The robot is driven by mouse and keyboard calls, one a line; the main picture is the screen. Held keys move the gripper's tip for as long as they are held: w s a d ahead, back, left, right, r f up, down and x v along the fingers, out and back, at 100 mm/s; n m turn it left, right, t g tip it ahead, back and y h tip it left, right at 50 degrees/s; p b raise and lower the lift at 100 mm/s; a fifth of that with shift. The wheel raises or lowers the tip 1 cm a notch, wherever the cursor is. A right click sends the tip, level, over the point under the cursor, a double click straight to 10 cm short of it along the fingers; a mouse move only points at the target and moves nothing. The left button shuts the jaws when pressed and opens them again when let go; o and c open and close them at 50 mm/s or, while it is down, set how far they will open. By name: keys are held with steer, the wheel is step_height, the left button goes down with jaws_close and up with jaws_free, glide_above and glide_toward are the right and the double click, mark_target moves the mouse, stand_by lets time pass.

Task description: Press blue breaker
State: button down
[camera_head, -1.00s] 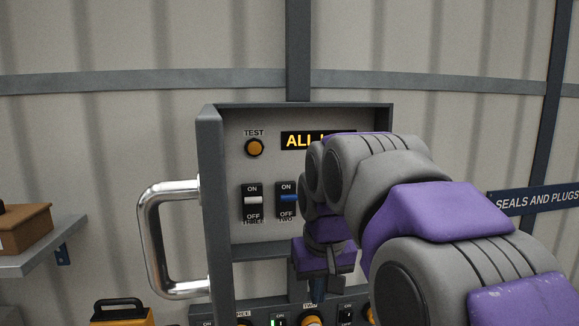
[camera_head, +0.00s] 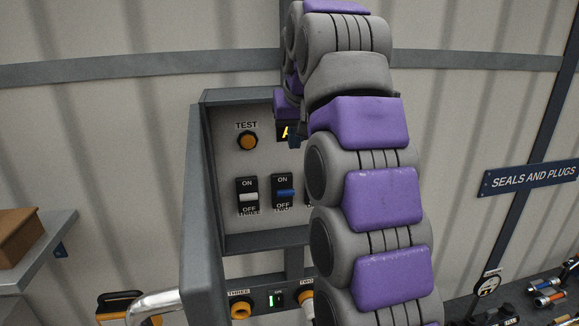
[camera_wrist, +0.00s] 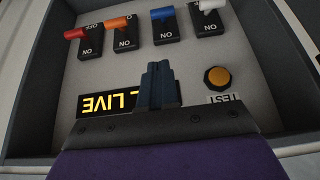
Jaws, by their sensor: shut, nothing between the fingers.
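The blue breaker (camera_head: 283,192) is in the grey panel box, right of a white breaker (camera_head: 247,195), with ON above and OFF below. Its blue lever also shows at the top of the upside-down wrist view (camera_wrist: 163,14). My gripper (camera_head: 294,140) is shut and empty, above the blue breaker and in front of the display (camera_head: 284,131). In the wrist view the dark fingertips (camera_wrist: 158,72) point toward the breaker row, apart from the blue lever. Red (camera_wrist: 76,33) and orange (camera_wrist: 119,22) levers show there; my arm hides them in the head view.
The amber TEST button (camera_head: 248,141) sits left of the display. Round connectors (camera_head: 240,309) lie below. A shelf (camera_head: 40,245) is at far left.

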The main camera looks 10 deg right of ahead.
glide_above(284, 193)
steer(key=w, duration=0.1)
steer(key=f, duration=0.8)
steer(key=shift+a+f, duration=0.1)
steer(key=shift+a, duration=0.15)
steer(key=shift+d+f, duration=0.45)
steer(key=shift+f, duration=0.1)
steer(key=shift+s+d+f, duration=0.15)
steer(key=shift+s+d, duration=0.05)
steer(key=shift+s+d+f, duration=0.15)
steer(key=shift+s+f, duration=0.1)
steer(key=shift+f, duration=0.3)
steer(key=shift+a+f, duration=0.2)
steer(key=shift+f, duration=0.3)
steer(key=shift+a+f, duration=0.2)
steer(key=shift+a, duration=0.1)
steer(key=shift+s+a, duration=0.1)
steer(key=shift+a, duration=0.05)
